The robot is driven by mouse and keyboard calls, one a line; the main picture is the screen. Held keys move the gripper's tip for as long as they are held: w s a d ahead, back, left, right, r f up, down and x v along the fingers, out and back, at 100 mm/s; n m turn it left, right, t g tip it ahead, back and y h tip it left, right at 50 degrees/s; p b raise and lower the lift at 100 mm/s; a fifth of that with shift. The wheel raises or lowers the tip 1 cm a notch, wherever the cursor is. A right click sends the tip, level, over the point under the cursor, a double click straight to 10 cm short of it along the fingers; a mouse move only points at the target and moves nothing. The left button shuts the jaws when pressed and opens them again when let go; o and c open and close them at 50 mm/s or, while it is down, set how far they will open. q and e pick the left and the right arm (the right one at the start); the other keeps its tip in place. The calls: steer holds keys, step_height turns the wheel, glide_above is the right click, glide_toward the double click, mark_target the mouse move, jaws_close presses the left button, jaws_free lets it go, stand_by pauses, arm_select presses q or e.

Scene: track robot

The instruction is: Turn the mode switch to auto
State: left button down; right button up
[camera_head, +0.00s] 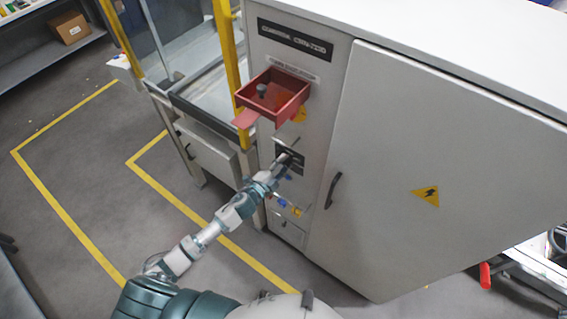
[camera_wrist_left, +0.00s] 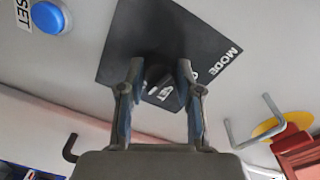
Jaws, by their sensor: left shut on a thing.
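The mode switch is a dark knob (camera_wrist_left: 155,76) on a black plate marked MODE (camera_wrist_left: 205,47) in the left wrist view. A white label beside the knob is only partly readable. The black plate also shows on the cabinet front in the head view (camera_head: 295,161), partly covered by my gripper. My left gripper (camera_wrist_left: 161,69) has a finger on each side of the knob and is shut on it. In the head view the left gripper (camera_head: 284,165) reaches the plate from the lower left. The knob itself is hidden there. My right gripper is not in view.
A red open box (camera_head: 272,95) juts out above the switch plate. A blue button (camera_wrist_left: 47,17) sits left of the plate in the wrist view. A dark door handle (camera_head: 333,190) is right of my gripper. The floor with yellow lines (camera_head: 60,210) is clear at left.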

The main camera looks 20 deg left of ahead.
arm_select(q)
steer(key=shift+s+f+m, duration=0.1)
steer(key=shift+f+m, duration=0.05)
steer(key=shift+m, duration=0.15)
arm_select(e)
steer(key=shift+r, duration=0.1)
arm_select(q)
steer(key=c, duration=0.8)
jaws_free()
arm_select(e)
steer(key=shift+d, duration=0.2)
arm_select(q)
steer(key=shift+d, duration=0.1)
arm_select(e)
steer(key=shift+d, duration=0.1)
arm_select(q)
steer(key=v, duration=1.2)
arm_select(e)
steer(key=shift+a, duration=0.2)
